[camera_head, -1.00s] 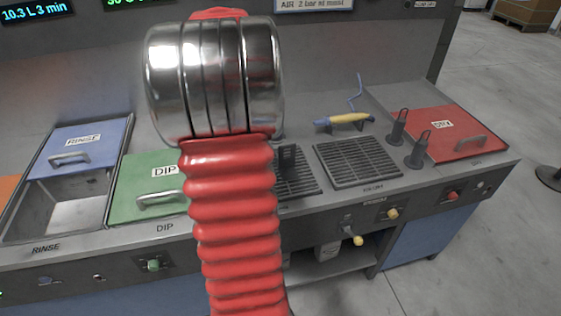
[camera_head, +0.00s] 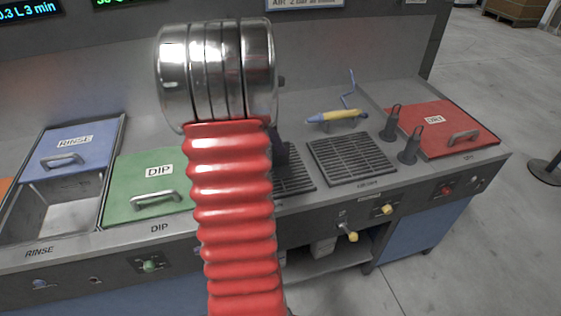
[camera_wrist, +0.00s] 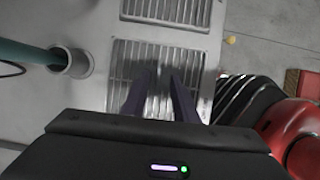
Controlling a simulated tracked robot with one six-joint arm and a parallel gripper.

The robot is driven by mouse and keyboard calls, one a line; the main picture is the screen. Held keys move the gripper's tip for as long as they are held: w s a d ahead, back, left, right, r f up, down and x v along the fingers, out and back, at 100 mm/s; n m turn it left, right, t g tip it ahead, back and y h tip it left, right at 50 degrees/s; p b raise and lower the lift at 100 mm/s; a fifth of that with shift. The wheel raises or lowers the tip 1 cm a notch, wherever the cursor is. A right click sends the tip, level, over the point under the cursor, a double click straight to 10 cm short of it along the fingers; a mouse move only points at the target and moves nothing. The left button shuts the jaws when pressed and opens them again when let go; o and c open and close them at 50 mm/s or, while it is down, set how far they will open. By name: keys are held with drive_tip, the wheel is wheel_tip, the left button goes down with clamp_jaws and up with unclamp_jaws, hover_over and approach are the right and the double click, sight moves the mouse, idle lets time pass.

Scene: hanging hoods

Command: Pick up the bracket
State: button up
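I cannot pick out a bracket with certainty in either view. Two black upright pieces with looped tops (camera_head: 411,146) stand at the right of the grates, but I cannot tell whether either is the bracket. My gripper (camera_wrist: 164,72) shows in the wrist view as two dark fingers with a gap between them, over a slatted metal grate (camera_wrist: 122,62). Nothing shows between the fingers. In the head view my red arm hides most of the gripper; only a dark part shows beside the arm, above the left grate (camera_head: 301,181).
A second grate (camera_head: 350,160) lies to the right. A yellow-handled tool with a blue hose (camera_head: 337,116) lies behind it. Blue (camera_head: 70,152), green (camera_head: 150,186) and red (camera_head: 440,128) lids sit along the bench. A teal tube (camera_wrist: 30,52) enters a round metal socket (camera_wrist: 78,63).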

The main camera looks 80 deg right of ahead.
drive_tip(key=shift+f, duration=0.2)
drive_tip(key=shift+s, duration=0.1)
hover_over(282, 168)
drive_tip(key=d, duration=0.2)
drive_tip(key=shift+s+f, duration=0.15)
drive_tip(key=shift+f, duration=1)
drive_tip(key=shift+s+f, duration=0.15)
drive_tip(key=shift+f, duration=0.95)
drive_tip(key=shift+c, duration=0.4)
clamp_jaws()
